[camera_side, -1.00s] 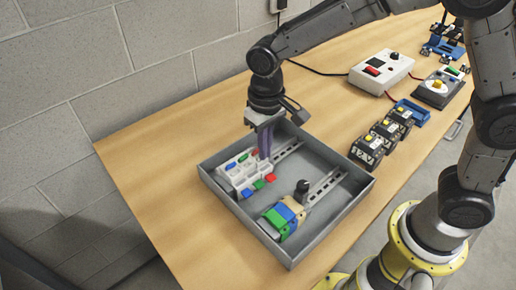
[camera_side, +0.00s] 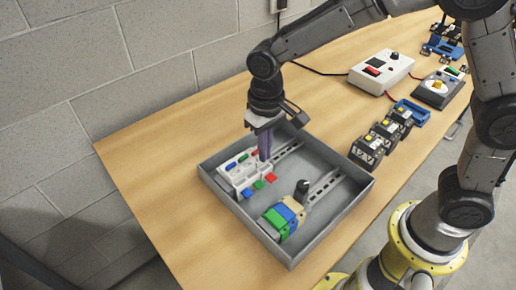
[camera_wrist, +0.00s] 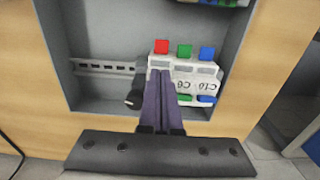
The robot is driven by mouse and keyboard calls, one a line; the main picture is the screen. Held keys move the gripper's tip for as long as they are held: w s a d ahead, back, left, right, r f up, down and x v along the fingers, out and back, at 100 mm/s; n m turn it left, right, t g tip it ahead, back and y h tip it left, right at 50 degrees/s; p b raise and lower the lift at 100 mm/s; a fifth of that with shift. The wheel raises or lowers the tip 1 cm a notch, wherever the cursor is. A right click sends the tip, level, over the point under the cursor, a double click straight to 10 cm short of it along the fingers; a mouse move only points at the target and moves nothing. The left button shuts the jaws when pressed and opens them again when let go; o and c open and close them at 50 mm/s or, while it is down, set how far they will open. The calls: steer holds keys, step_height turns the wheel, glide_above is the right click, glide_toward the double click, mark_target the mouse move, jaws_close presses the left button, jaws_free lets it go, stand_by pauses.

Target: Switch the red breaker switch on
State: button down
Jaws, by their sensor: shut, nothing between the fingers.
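A white breaker block (camera_side: 236,178) stands on a rail inside the grey tray. It has red, green and blue coloured parts along both its near and far sides. My gripper (camera_side: 264,158) points down at the red end of the block, its fingers shut and empty. The red near part (camera_side: 270,177) shows just in front of the fingers, and it also shows in the wrist view (camera_wrist: 161,46). The red far part (camera_side: 255,153) is partly beside the fingers; in the wrist view the shut fingers (camera_wrist: 160,76) cover that side. I cannot tell the switch's position or whether the fingers touch it.
The grey tray (camera_side: 210,184) has raised walls. A second rail carries green, blue and beige terminal blocks (camera_side: 285,215) and a black knob-like part (camera_side: 302,188). Black modules (camera_side: 368,150), a white box (camera_side: 381,72) and a dial unit (camera_side: 440,88) stand on the table to the right.

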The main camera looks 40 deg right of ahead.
steer(key=shift+w, duration=0.15)
steer(key=shift+w, duration=0.95)
steer(key=shift+s, duration=0.25)
steer(key=shift+s, duration=0.35)
step_height(320, 180, up, 10)
stand_by(0.7)
steer(key=shift+d, duration=0.1)
